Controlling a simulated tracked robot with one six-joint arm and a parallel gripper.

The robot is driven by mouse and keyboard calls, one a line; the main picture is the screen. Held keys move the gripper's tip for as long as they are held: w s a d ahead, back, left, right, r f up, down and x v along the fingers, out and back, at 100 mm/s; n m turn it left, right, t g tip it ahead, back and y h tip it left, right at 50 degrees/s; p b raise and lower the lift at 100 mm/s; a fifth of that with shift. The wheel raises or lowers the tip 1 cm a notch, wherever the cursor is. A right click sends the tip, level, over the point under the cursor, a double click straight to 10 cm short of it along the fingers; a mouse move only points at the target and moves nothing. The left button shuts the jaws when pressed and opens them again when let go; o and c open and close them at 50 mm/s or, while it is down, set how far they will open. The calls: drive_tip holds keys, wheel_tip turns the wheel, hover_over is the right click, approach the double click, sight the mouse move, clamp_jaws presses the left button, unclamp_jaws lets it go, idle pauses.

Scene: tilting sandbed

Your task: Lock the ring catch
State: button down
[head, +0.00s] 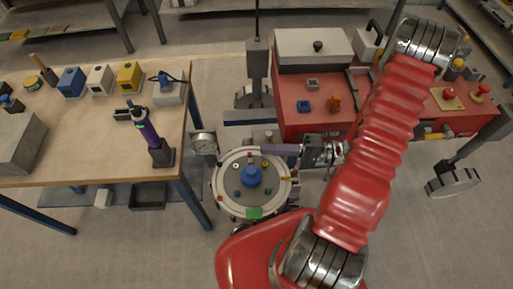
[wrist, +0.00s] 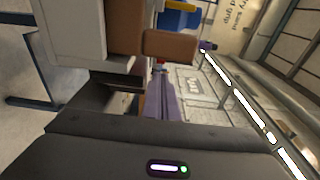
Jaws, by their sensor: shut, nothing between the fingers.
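The round sandbed (head: 218,196) has a pale rim, with a blue knob (head: 251,176) in its middle and small coloured pieces around it. An orange piece (head: 287,178) and a green piece (head: 255,212) sit at its rim. I cannot tell which part is the ring catch. My gripper (head: 266,149) is shut and empty, its purple fingers over the far right rim of the bed; contact cannot be told. In the wrist view the purple fingers (wrist: 160,100) show beyond the dark gripper body, with a brown block (wrist: 170,46) close by.
A round gauge (head: 203,143) stands left of the bed. A wooden workbench (head: 90,145) on the left holds coloured boxes and a purple-and-black tool (head: 150,140). A red cabinet (head: 305,122) stands behind and to the right. Grey floor is open at the lower left.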

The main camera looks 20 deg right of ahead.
sight(257, 152)
drive_tip(key=shift+x, duration=2.1)
